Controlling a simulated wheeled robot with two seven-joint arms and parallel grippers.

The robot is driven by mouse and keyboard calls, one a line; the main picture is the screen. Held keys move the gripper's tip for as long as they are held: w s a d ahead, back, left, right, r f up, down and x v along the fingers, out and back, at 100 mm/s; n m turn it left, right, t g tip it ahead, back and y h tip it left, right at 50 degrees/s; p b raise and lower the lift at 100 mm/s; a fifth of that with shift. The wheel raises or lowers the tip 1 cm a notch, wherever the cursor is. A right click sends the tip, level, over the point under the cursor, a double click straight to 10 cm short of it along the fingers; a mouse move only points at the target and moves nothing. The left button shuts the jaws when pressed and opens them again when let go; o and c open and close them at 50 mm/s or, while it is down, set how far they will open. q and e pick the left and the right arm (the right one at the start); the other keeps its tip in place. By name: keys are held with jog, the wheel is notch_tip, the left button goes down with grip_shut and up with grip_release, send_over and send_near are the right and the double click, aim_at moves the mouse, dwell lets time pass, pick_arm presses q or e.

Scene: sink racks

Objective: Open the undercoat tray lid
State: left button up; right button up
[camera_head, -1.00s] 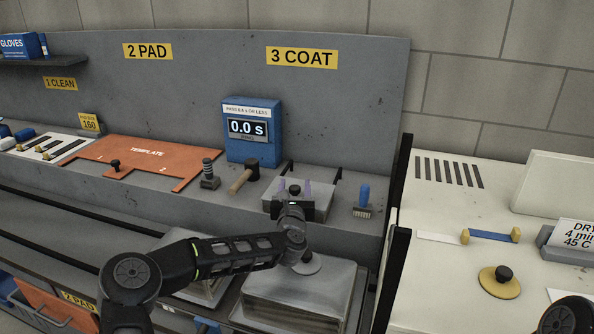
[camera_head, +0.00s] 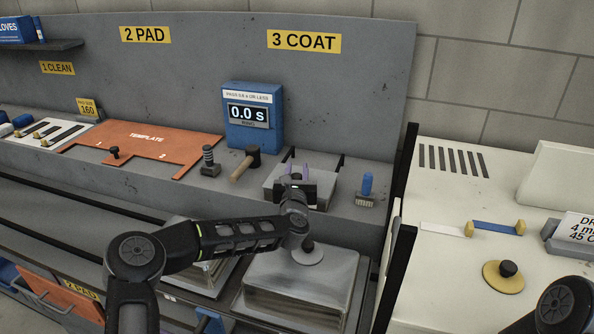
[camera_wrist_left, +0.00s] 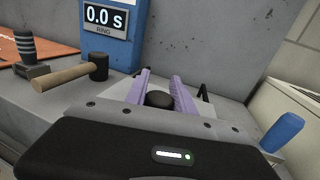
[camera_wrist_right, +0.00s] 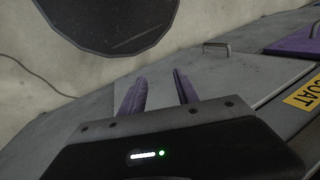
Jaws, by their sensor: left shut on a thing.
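The undercoat tray is a small grey metal box with a flat lid (camera_head: 325,184) on the bench under the 3 COAT sign. A round black knob (camera_wrist_left: 160,99) stands on the lid. My left gripper (camera_head: 294,172) is over the lid, its purple fingers shut on the knob, one on each side. The lid looks flat on the tray; its front is partly hidden by the gripper. My right gripper (camera_wrist_right: 158,85) is open and empty, with its fingers apart; in the head view only part of my right arm shows at the lower right.
A mallet (camera_head: 242,165) and a blue timer (camera_head: 253,112) stand left of the tray. A blue-handled brush (camera_head: 367,187) stands close to its right. Black posts (camera_head: 395,265) rise at the right.

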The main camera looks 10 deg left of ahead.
pick_arm(q)
grip_shut()
dwell(0.5)
jog(key=shift+w+f+b, duration=0.15)
jog(key=shift+w+b, duration=0.2)
jog(key=shift+b, duration=0.15)
jog(key=w+b, duration=0.4)
jog(key=shift+w+d+f+b, duration=0.1)
jog(key=shift+w+d+b, duration=0.1)
jog(key=shift+w+b, duration=0.15)
jog(key=w, duration=0.2)
jog(key=w+b, duration=0.1)
jog(key=w, duration=0.1)
jog(key=shift+w+d+r, duration=0.15)
jog(key=shift+w+r, duration=0.05)
jog(key=shift+w, duration=0.1)
jog(key=shift+w+b, duration=0.35)
jog(key=shift+w, duration=0.65)
jog(key=shift+r, duration=0.1)
